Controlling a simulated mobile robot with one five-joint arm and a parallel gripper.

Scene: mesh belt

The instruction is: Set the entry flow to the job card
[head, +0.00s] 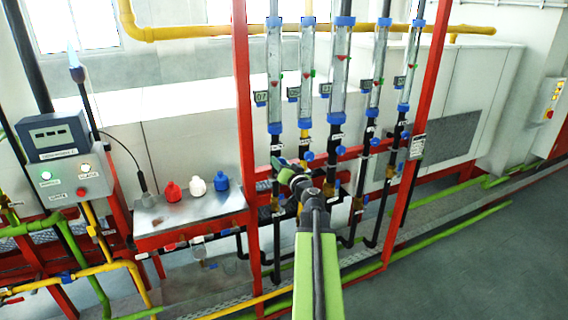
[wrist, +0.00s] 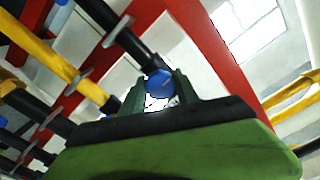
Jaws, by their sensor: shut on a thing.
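Several upright clear flow tubes with blue end caps hang in a red frame. Black pipes with blue valve knobs (head: 308,155) run below the tubes. My gripper (head: 283,166) is at the pipe under the leftmost tube and hides its knob in the head view. In the wrist view, my gripper's dark green fingers (wrist: 160,90) are shut on a blue knob (wrist: 158,82). A small white card (head: 418,146) is on the right red post; its writing is unreadable.
A metal shelf (head: 185,212) at left carries red, white and blue bottles. A grey display box (head: 55,135) stands above a button panel (head: 75,186). Green and yellow pipes run low at left and along the floor. Grey floor (head: 470,270) is clear at right.

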